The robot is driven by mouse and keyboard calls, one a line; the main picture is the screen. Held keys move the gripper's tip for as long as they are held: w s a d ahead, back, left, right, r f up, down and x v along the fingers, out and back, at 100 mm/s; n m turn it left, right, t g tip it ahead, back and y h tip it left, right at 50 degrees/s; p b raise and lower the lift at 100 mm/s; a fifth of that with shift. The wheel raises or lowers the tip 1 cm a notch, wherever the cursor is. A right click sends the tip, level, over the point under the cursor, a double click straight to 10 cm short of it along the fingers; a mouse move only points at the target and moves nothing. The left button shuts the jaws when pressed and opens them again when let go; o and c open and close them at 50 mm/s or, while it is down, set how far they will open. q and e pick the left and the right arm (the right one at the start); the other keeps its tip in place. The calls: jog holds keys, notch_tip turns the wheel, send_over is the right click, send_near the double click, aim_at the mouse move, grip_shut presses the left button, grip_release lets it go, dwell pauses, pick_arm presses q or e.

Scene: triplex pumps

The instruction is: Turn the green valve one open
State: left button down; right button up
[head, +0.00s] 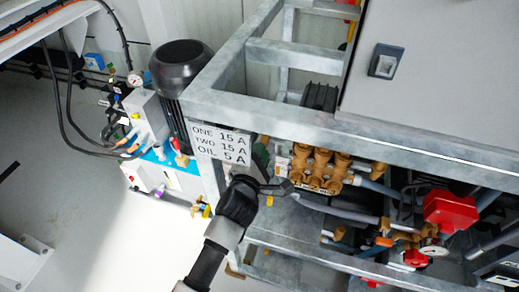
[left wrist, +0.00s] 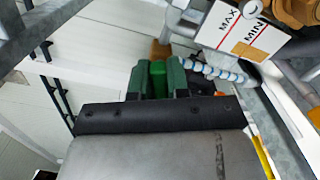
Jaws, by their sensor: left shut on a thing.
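My left gripper (head: 278,188) reaches in from below, in front of the pump frame, below the label sign. In the left wrist view my left gripper (left wrist: 158,72) is shut on a bright green piece, the green valve handle (left wrist: 157,80), which sits between two darker green sides. The gripper hides most of the handle. In the head view a dark green part (head: 261,153) shows just above the gripper, beside the brass pump head; I cannot tell whether it belongs to the valve. How far the valve is turned cannot be told. My right gripper is not in view.
A brass pump head (head: 318,167) and grey hoses lie right of the gripper. A MAX/MIN label (left wrist: 250,32) and a blue-white hose (left wrist: 215,72) are close by. The steel frame (head: 270,118) and sign (head: 220,143) stand above. Floor at left (head: 110,235) is clear.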

pick_arm(q)
jog(key=shift+n+p, duration=0.4)
jog(key=shift+n, duration=0.7)
jog(key=c, duration=1.1)
grip_release()
jog(key=v, duration=1.1)
jog(key=shift+w, duration=0.1)
jog(key=shift+c, duration=0.3)
